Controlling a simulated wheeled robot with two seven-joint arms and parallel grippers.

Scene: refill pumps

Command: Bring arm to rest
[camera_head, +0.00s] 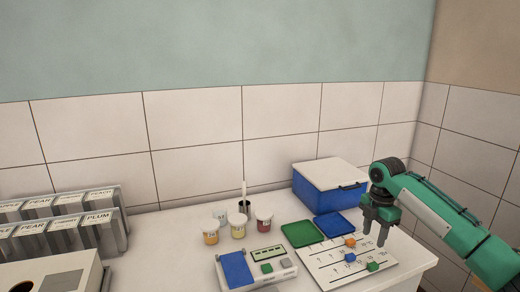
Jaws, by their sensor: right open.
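My right arm comes in from the right edge, green with a dark wrist. Its gripper (376,236) points down, open and empty. It hangs above the right part of a white printed board (325,267), in front of the blue box and clear of it as far as I can tell. The board carries small orange (350,243), blue (350,257) and green (373,267) pieces. My left gripper is not in view.
A blue box with a white lid (330,171) stands at the back. Green (302,234) and blue (335,224) pads lie before it. Several small jars (238,229), a dark cup (244,207) and a device (237,270) are left of these. Labelled bins (98,228) stand far left.

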